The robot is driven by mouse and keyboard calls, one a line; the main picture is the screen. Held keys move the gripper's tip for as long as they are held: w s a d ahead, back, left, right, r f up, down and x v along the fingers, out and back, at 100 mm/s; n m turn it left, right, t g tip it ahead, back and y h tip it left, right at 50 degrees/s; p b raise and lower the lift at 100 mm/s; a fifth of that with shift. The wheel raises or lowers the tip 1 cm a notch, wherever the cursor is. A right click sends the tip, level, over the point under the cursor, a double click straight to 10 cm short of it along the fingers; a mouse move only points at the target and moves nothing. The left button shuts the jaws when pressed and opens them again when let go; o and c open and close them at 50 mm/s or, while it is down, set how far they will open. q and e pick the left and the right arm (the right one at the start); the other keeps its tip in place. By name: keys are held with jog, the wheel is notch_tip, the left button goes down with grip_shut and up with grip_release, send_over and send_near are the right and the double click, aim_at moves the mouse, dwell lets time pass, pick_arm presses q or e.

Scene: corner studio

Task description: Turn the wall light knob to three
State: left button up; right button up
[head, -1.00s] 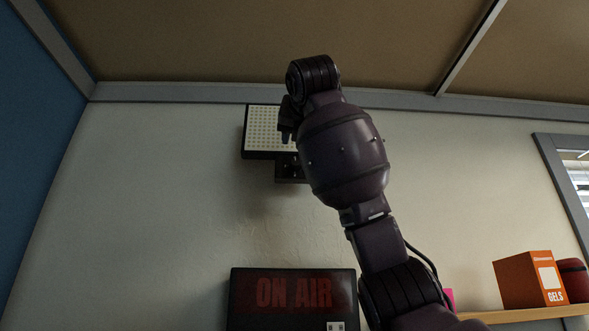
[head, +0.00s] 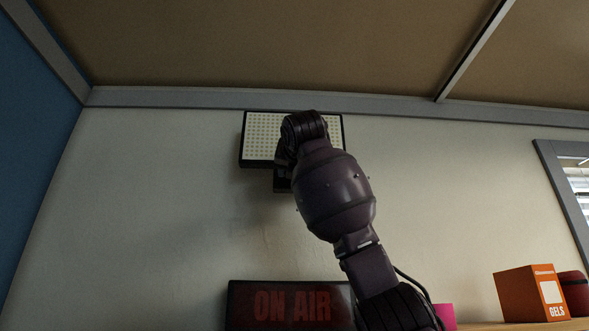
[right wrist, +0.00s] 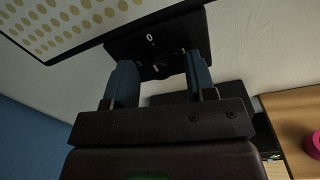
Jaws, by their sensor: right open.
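The wall light (head: 262,137) is a white panel with a grid of dots in a black frame, high on the wall. A dark control box (head: 281,181) hangs below it, partly hidden by my right arm. In the right wrist view, the box (right wrist: 125,45) carries a white 0 and a dark knob (right wrist: 157,71) with small white marks, too small to read as a setting. My right gripper (right wrist: 160,70) is open, its two blue fingers on either side of the knob. I cannot tell whether they touch it. My left gripper is out of view.
An ON AIR sign (head: 290,304) is on the wall below the light. An orange GELS box (head: 531,294) stands on a shelf at the right, with a pink item (head: 444,316) nearby. The ceiling is close above the light. The wall to the left is clear.

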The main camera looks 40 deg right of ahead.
jog(key=c, duration=0.9)
